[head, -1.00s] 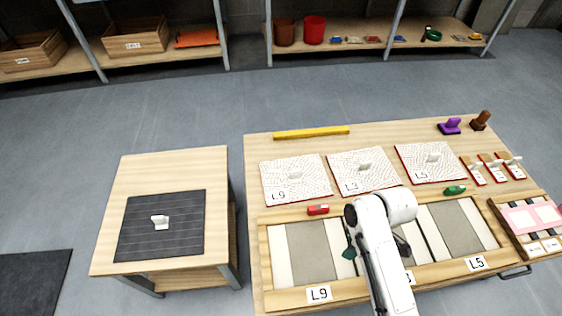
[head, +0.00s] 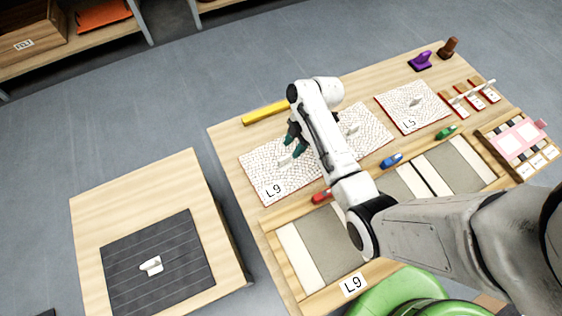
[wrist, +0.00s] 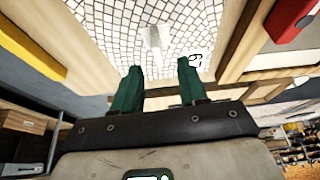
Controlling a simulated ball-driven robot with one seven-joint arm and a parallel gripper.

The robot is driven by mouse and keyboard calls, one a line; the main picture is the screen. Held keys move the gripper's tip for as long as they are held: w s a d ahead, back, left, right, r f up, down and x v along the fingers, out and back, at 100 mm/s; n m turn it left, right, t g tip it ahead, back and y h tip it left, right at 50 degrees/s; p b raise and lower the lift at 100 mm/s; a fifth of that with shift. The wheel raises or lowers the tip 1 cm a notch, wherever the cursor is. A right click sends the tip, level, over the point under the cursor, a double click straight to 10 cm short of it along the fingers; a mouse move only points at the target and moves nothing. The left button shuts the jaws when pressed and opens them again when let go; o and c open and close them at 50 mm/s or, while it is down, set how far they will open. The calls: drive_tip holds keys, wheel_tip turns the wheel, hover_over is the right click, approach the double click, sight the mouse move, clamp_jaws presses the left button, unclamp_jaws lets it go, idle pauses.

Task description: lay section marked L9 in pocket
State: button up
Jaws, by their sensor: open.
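The section marked L9 (head: 262,168) is a white mosaic panel with a red edge and a small white handle on top. It lies on the table's left part, behind the pocket marked L9 (head: 318,254), which has a grey floor and pale strips at its sides. My gripper (head: 292,148) is over the panel near its handle, with green fingers. In the wrist view my gripper (wrist: 160,82) is open and empty, and the panel's handle (wrist: 155,38) shows ahead of the gap between the fingers, apart from them. My arm hides part of the pocket row.
The L5 panel (head: 402,110) lies to the right, and another panel (head: 368,125) is partly behind my arm. Red (head: 321,196), blue (head: 391,160) and green (head: 446,132) items lie along the pocket row. A yellow bar (head: 262,113) lies behind the L9 panel. A side table (head: 110,205) carries a dark mat.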

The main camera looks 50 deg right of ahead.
sight(285, 157)
drive_tip(key=x, duration=0.7)
drive_tip(key=shift+w+a+f+b, duration=0.15)
drive_tip(key=shift+w+f+b, duration=0.1)
drive_tip(key=shift+w+b, duration=0.15)
drive_tip(key=shift+s, duration=0.1)
clamp_jaws()
drive_tip(key=shift+r, duration=0.1)
idle(0.9)
